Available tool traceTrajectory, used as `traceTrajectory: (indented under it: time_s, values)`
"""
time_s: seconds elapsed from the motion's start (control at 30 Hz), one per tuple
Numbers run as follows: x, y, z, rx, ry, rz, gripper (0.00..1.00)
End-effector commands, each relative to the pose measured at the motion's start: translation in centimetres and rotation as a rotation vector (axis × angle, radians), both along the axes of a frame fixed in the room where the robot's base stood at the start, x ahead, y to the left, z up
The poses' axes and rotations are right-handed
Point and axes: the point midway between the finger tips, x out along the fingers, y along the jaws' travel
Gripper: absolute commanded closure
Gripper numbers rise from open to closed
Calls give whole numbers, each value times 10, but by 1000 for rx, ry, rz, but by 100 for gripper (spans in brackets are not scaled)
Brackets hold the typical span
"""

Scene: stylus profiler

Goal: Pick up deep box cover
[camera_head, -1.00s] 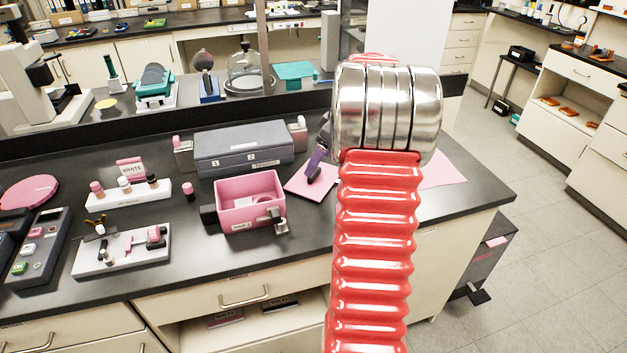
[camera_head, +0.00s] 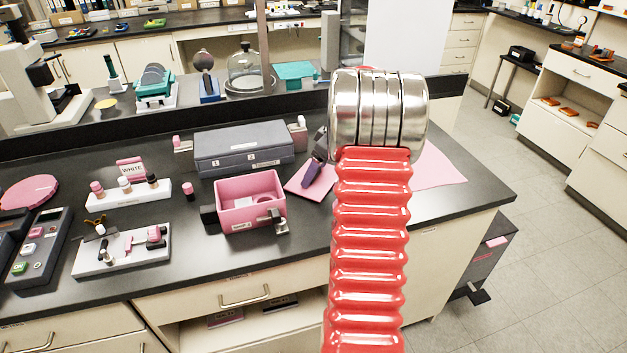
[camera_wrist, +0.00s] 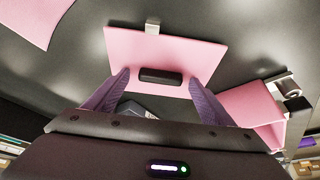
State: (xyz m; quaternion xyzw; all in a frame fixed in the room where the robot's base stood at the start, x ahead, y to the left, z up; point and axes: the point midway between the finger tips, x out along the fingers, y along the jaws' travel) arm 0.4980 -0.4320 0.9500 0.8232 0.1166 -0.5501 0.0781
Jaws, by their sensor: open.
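The deep box cover (camera_wrist: 165,50) is a flat pink plate with a black bar handle (camera_wrist: 160,76) and a small metal tab on its far edge. It lies on the dark bench, and in the head view the cover (camera_head: 298,182) is partly hidden by my arm. My gripper (camera_wrist: 158,78) is open. Its two purple fingers appear on either side of the handle, apart from it; I cannot tell their height above the cover.
An open pink box (camera_head: 236,219) with metal and black fittings stands left of the cover. A grey case (camera_head: 240,153) lies behind the box. A pink sheet (camera_head: 435,168) lies to the right. White holders with small parts stand further left.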

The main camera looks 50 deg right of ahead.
Motion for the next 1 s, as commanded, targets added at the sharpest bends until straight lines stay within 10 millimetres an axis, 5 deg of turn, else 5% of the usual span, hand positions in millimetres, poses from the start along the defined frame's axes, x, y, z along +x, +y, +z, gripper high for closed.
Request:
traceTrajectory:
  time_s: [0.23, 0.87, 1.0]
  values:
    - [0, 0, 0, 0, 0, 0, 23]
    - [0, 0, 0, 0, 0, 0, 68]
    - [0, 0, 0, 0, 0, 0, 69]
